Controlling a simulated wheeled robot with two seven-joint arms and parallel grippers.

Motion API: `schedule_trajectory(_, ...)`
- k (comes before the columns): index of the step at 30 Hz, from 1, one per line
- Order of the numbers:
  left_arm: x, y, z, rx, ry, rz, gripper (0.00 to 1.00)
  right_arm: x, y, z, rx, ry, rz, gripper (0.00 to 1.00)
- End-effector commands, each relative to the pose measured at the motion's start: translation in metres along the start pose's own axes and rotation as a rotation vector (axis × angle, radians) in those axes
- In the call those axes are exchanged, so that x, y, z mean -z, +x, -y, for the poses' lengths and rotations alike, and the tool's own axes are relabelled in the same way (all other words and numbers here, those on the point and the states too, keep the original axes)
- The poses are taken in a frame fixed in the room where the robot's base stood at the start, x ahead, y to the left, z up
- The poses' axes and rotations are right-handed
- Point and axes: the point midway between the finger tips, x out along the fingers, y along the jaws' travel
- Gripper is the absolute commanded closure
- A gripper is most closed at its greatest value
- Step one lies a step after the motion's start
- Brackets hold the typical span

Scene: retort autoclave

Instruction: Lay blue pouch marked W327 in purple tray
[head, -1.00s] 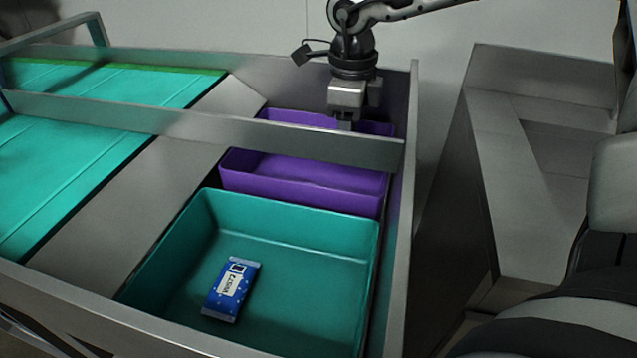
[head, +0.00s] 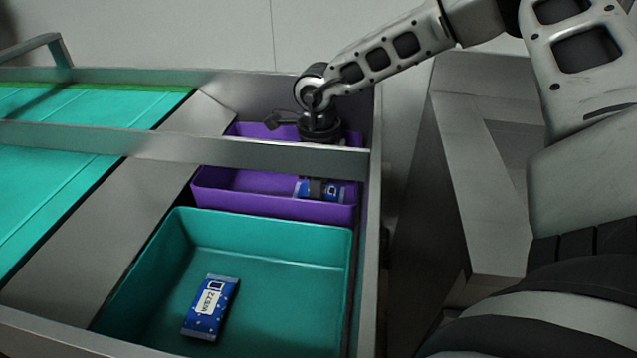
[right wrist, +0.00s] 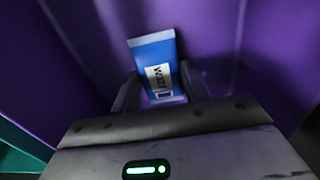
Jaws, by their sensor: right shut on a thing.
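A blue pouch (head: 303,188) with a white label is at the right end of the purple tray (head: 265,202). In the right wrist view the pouch (right wrist: 150,52) lies between the fingers, and its label seems to begin with W3; the rest is hard to read. My right gripper (head: 317,188) reaches down into the purple tray and is shut on this pouch; the metal rail hides part of the gripper. The right wrist view shows the gripper (right wrist: 160,88) with purple walls around it. I cannot tell whether the pouch touches the tray floor. My left gripper is not in view.
A teal tray (head: 270,232) in front of the purple one holds another blue pouch (head: 210,307) with a white label. A metal rail (head: 240,150) crosses above the purple tray. A green conveyor surface (head: 50,185) lies to the left.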

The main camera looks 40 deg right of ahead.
Motion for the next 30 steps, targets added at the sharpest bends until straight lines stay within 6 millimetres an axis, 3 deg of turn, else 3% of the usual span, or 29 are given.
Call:
schedule_trajectory(1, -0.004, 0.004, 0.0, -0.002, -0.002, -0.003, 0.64, 0.0, 0.005, 0.0, 0.001, -0.001, 0.0, 0.78)
schedule_trajectory(2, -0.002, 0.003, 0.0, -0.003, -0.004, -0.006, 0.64, 0.0, 0.004, 0.0, 0.001, -0.001, 0.0, 0.53)
schedule_trajectory(4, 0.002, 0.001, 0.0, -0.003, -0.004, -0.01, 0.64, 0.0, 0.002, 0.0, 0.0, -0.001, 0.0, 0.34)
schedule_trajectory(17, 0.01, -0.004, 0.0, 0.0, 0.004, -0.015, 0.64, 0.0, -0.006, 0.0, 0.001, 0.0, 0.001, 0.34)
schedule_trajectory(30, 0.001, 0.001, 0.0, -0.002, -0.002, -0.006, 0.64, -0.001, -0.095, 0.0, 0.003, -0.001, 0.003, 0.34)
